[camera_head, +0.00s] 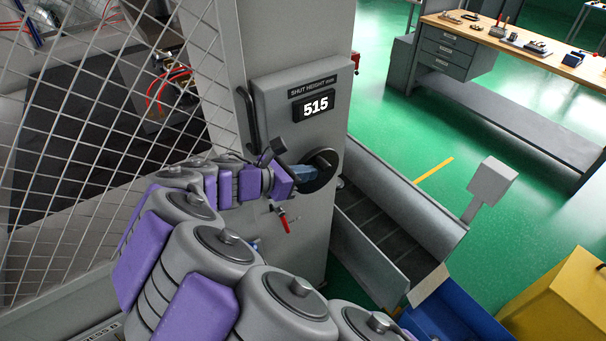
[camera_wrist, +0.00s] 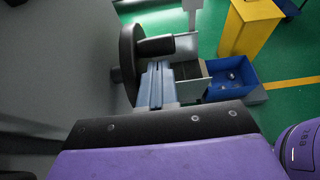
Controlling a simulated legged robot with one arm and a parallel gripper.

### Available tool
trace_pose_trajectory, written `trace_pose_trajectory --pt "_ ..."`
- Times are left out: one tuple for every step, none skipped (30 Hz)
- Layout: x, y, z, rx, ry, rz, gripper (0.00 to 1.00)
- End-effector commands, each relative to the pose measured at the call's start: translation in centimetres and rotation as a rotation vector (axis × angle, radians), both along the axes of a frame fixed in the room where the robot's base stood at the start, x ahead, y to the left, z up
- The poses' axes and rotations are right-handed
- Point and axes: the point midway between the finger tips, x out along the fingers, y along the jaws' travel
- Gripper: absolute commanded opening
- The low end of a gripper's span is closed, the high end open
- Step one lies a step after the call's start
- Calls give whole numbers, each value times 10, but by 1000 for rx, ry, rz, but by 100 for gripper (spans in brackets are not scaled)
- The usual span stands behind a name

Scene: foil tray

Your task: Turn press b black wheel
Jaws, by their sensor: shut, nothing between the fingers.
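The black wheel (camera_head: 318,184) is mounted on the front of the grey press column, below a display reading 515. In the wrist view, the black wheel (camera_wrist: 128,62) is seen nearly edge-on, with a dark handle knob (camera_wrist: 156,46) sticking out to the right. My gripper (camera_head: 306,171) is in front of the wheel and hides part of it. In the wrist view, my gripper (camera_wrist: 155,84) has its blue-grey fingers together, beside the wheel and just below the knob. I cannot tell whether the fingers touch either one.
A red-handled lever (camera_head: 286,223) hangs below the wheel. A wire mesh guard (camera_head: 90,130) stands at left. A grey chute (camera_head: 385,215), a blue bin (camera_head: 450,315) and a yellow box (camera_head: 560,300) are at right. Green floor lies open toward the workbench (camera_head: 520,45).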

Motion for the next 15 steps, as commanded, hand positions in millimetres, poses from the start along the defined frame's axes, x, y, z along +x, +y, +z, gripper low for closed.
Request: trace_pose_trajectory --pt "0 1 0 0 0 1 0" --pt "0 1 0 0 0 1 0" --pt "0 0 1 0 0 1 0" --pt "0 0 1 1 0 1 0" --pt "0 0 1 3 1 1 0" --pt "0 -1 2 6 3 0 0" --pt "0 -2 3 9 5 0 0" --pt "0 -2 4 13 8 0 0" --pt "0 -3 5 18 12 -1 0" --pt "0 -4 6 24 16 -1 0" --pt "0 -5 7 30 21 -1 0" --pt "0 -6 8 40 29 -2 0" --pt "1 -6 10 49 36 -3 0" --pt "1 -7 11 59 43 -4 0" --pt "1 -8 12 73 53 -3 0"
